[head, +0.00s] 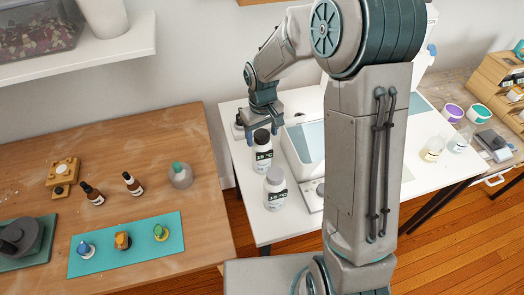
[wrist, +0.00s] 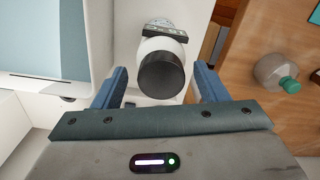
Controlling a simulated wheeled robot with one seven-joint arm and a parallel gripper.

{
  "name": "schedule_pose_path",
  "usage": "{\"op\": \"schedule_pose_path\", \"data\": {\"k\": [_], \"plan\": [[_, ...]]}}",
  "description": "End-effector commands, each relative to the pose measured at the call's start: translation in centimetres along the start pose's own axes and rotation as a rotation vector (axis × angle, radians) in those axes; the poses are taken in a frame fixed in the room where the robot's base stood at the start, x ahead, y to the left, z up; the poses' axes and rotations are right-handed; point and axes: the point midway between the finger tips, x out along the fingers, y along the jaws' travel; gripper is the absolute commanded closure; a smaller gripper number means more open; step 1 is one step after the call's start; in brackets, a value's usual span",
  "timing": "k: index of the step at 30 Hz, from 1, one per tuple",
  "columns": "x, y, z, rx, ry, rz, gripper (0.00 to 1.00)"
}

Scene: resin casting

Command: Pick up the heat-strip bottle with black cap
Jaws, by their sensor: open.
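The bottle with the black cap (head: 263,153) stands upright on the white table in the head view. It has a white body and a dark strip with pale markings. In the wrist view its black cap (wrist: 161,75) shows between and ahead of the fingers. My gripper (head: 264,121) is open at the bottle, with one blue finger on each side of it in the wrist view (wrist: 162,88). Nothing is held, and I cannot tell if a finger touches it. A similar bottle with a pale grey cap (head: 275,190) stands nearer the front.
A white tub (head: 303,150) stands just right of the bottles. A wooden table (head: 150,125) at left holds two dark dropper bottles, a round bottle with a green cap (head: 180,175) and a teal mat (head: 100,262). A gap separates the tables.

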Motion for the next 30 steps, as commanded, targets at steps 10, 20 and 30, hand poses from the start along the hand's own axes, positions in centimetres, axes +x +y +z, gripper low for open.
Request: {"op": "schedule_pose_path", "data": {"k": [10,20,30], "plan": [[1.2,-0.1,0.0,-0.001,0.0,0.0,0.33],[1.1,0.0,0.0,-0.001,0.001,0.001,1.0],[-0.5,0.0,-0.1,0.0,0.006,0.002,1.0]]}}
